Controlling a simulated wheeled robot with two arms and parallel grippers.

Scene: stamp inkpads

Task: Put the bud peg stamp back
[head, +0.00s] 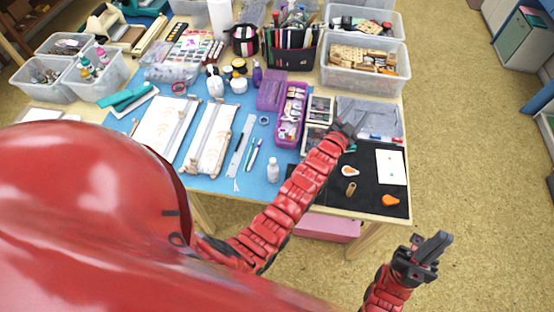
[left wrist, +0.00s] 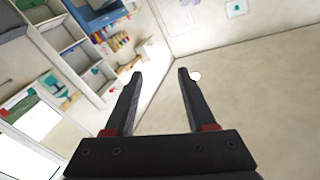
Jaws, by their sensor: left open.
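A small brown wooden peg (head: 350,188), probably the bud peg stamp, stands on the black mat (head: 371,190) at the table's right front. Its stamping face is too small to make out. My left gripper (head: 352,120) is above the back of the mat, near a clear tray, away from the peg. In the left wrist view my left gripper (left wrist: 160,78) is open and empty, pointing toward the room's wall. My right gripper (head: 436,244) is off the table's right front side, over the floor; its jaw state is unclear.
A white card (head: 391,167) with small marks lies on the mat. Clear-lidded boxes (head: 319,109) and a purple tray (head: 290,115) are left of my left gripper. A white bottle (head: 273,169) stands at the front edge.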

